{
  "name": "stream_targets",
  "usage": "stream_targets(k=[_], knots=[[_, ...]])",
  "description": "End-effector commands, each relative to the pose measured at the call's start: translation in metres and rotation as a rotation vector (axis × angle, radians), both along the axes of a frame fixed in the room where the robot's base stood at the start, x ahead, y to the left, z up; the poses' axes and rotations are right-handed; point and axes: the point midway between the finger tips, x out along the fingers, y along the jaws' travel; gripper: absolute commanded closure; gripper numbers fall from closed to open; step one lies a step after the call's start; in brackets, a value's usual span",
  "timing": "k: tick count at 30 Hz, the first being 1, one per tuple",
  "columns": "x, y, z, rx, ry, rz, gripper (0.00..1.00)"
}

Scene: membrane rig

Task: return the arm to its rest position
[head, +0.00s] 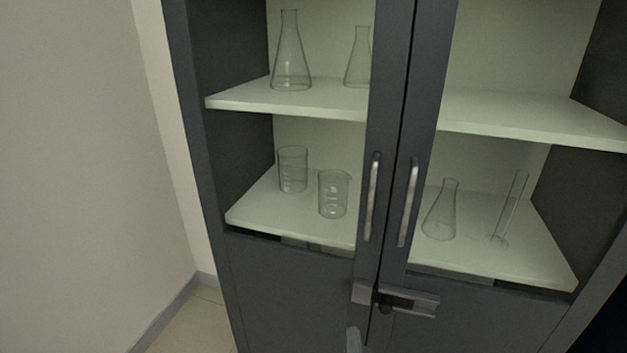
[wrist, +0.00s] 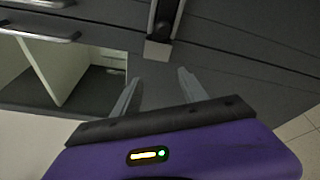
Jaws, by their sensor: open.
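My gripper (wrist: 157,84) is in the wrist view with its two grey fingers spread apart and nothing between them. The fingers point toward the dark cabinet front, just below a pale latch block (wrist: 157,50). They look apart from it, though the exact gap cannot be told. In the head view most of my arm is out of frame. A small pale grey piece at the bottom edge, below the latch, may be a fingertip of mine.
A dark grey cabinet (head: 290,285) has two glazed doors that look shut, with two upright handles (head: 371,197) (head: 408,203) and a metal latch (head: 412,301) across the seam. Glass beakers (head: 333,194) and flasks (head: 291,55) stand on shelves inside. A plain wall (head: 80,150) is at left.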

Motion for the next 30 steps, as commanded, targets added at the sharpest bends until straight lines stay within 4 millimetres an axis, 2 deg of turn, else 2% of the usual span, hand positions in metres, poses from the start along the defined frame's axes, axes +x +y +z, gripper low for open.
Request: stream_targets(k=[1, 3, 8, 12, 18, 24, 27, 30], knots=[[-0.018, -0.001, -0.002, 0.152, 0.015, 0.019, 0.50], [-0.041, 0.000, -0.003, 0.368, 0.034, 0.041, 0.50], [-0.102, -0.008, 0.006, 0.852, 0.072, 0.059, 0.50], [-0.155, -0.023, 0.025, 1.234, 0.089, 0.042, 0.50], [-0.224, -0.053, 0.061, 1.671, 0.084, -0.020, 0.50], [-0.286, -0.085, 0.096, 1.952, 0.056, -0.124, 0.50], [-0.311, -0.097, 0.106, 2.003, 0.054, -0.189, 0.50], [-0.332, -0.105, 0.108, 2.007, 0.070, -0.254, 0.50]])
